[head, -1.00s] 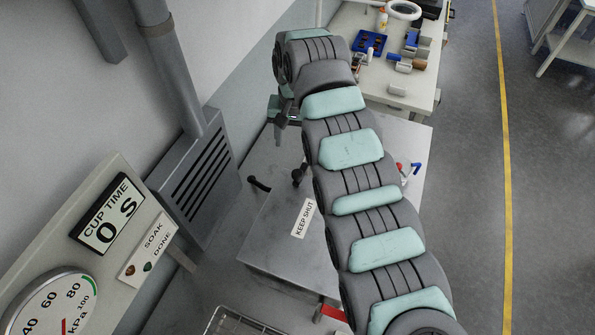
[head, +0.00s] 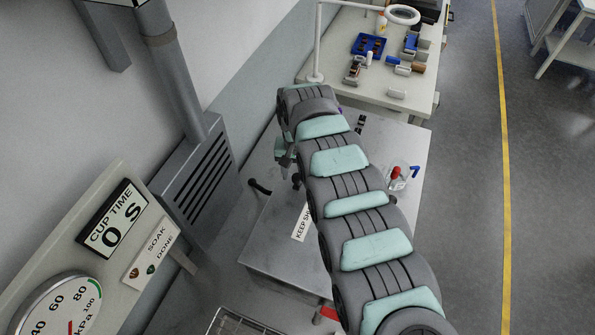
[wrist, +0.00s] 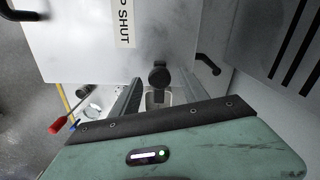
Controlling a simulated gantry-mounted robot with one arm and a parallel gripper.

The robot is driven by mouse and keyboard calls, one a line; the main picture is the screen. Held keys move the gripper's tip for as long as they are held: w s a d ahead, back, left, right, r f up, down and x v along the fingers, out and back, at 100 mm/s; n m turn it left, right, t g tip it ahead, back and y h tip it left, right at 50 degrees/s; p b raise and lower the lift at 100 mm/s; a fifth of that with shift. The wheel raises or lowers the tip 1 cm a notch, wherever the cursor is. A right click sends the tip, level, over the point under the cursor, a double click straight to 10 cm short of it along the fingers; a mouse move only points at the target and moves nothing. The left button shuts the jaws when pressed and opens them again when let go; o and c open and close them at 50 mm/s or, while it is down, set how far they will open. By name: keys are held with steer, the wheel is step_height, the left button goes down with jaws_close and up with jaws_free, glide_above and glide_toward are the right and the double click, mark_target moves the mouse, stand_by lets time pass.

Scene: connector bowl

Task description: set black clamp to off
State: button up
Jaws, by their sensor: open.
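A black round knob (wrist: 160,76), which looks like the end of the black clamp, shows in the wrist view at the box's edge, between my fingers. In the head view a dark knob (head: 297,180) shows at the box, just below my gripper (head: 284,158). My gripper (wrist: 160,92) is open, its two fingers apart on either side of the knob's lower part in the picture. I cannot tell whether they touch it. The clamp's base and which position it is in are hidden.
A grey metal box (head: 270,235) bears a KEEP SHUT label (head: 301,222). A black handle (head: 259,187) sticks out at its left. Red (head: 396,173) and blue (head: 415,171) handled parts stand to the right. A louvred cabinet (head: 205,170) is close on the left.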

jaws_close()
stand_by(0.6)
stand_by(0.8)
